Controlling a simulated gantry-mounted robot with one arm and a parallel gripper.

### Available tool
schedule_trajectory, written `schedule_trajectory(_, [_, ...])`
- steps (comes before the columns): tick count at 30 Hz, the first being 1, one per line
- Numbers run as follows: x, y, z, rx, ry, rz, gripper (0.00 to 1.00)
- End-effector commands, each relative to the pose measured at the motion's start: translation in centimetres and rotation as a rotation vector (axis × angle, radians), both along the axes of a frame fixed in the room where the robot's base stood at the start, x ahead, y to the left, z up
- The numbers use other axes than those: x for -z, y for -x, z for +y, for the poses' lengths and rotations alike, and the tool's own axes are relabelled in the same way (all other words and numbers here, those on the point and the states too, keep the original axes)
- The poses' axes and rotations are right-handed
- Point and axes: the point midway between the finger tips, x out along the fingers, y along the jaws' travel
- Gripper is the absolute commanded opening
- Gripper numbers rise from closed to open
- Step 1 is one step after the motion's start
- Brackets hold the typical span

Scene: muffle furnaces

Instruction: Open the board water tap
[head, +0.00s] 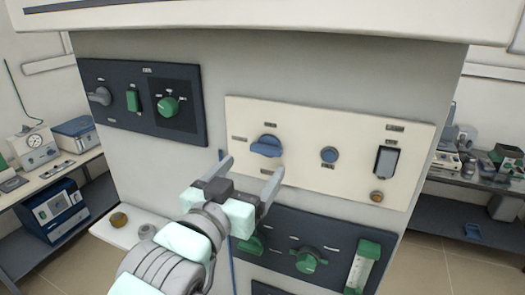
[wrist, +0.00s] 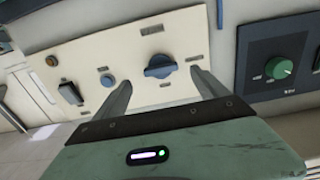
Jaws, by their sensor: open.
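A blue lever-shaped knob (head: 266,146) sits on the cream panel (head: 310,122), near its left end. It also shows in the wrist view (wrist: 160,66), framed between my fingertips. Which control is the board water tap I cannot tell, as the labels are too small to read. My gripper (head: 254,165) is open and empty, in front of the cream panel's lower left edge. In the wrist view its two fingers (wrist: 160,77) point toward the blue knob, one on each side. I see no clear contact with it.
The cream panel also carries a round blue button (head: 329,155), a dark rocker switch (head: 386,162) and a small orange knob (head: 377,197). A dark panel with a green knob (head: 168,107) is at upper left. Another with a green knob (head: 307,262) is below.

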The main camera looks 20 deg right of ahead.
Motion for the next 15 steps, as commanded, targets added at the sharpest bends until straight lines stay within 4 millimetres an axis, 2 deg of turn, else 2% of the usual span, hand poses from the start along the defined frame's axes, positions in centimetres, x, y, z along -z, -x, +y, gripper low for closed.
schedule_trajectory(3, [-0.2, -1.4, -1.8, 0.005, -0.001, 0.004, 0.84])
schedule_trajectory(7, [-0.2, -2.9, -3.1, 0.002, 0.000, 0.003, 0.84])
schedule_trajectory(15, [-0.1, -4.4, -4.5, 0.001, 0.001, -0.001, 0.84])
